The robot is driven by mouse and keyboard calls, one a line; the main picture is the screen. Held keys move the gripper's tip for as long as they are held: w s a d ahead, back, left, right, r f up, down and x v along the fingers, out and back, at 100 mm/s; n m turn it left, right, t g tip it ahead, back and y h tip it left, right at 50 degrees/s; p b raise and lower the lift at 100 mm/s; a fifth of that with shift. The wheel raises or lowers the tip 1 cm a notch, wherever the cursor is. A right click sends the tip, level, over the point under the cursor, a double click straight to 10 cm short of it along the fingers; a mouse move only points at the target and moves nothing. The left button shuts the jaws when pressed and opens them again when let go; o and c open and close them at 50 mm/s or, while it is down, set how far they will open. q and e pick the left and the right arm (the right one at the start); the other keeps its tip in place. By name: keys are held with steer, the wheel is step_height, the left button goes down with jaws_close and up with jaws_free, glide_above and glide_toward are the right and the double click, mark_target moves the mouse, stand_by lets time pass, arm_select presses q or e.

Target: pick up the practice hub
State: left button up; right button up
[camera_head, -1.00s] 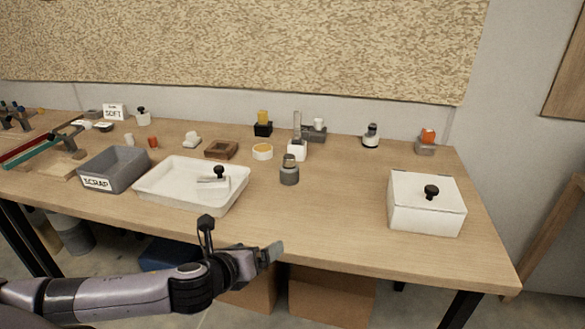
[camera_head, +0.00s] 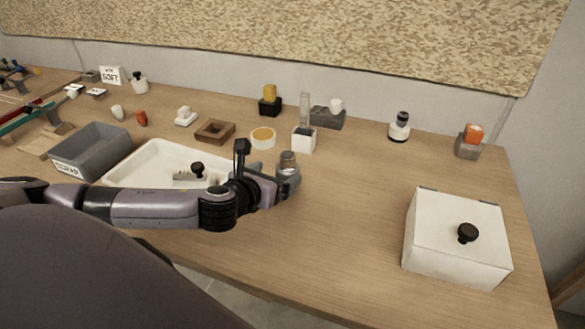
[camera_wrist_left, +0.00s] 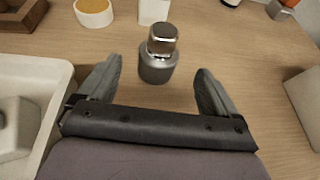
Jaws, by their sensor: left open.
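The thing I take for the practice hub is a grey cylinder with a shiny metal top (camera_head: 288,161), standing upright on the wooden table. In the left wrist view the hub (camera_wrist_left: 157,66) appears between my fingertips, with wood showing on both sides of it. My left gripper (camera_head: 282,188) is open and low over the table, at the near side of the hub, and hides part of its lower body in the head view. The left gripper (camera_wrist_left: 158,74) holds nothing. My right gripper is not in view.
A white tray (camera_head: 150,151) lies left of the hub. A white block (camera_head: 304,143) and a round yellow-topped dish (camera_head: 263,138) stand just behind it. A white lidded box (camera_head: 440,225) with a black knob is at the right. The table between hub and box is clear.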

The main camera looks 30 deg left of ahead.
mark_target(284, 170)
arm_select(q)
steer(key=shift+w+f, duration=0.25)
steer(key=shift+w, duration=0.2)
steer(key=shift+f+x, duration=0.25)
steer(key=shift+x, duration=2.35)
steer(key=shift+s, duration=0.15)
steer(key=shift+r, duration=0.1)
steer(key=c, duration=1.5)
steer(key=shift+a+r, duration=0.1)
step_height(284, 170, up, 20)
steer(key=p, duration=0.2)
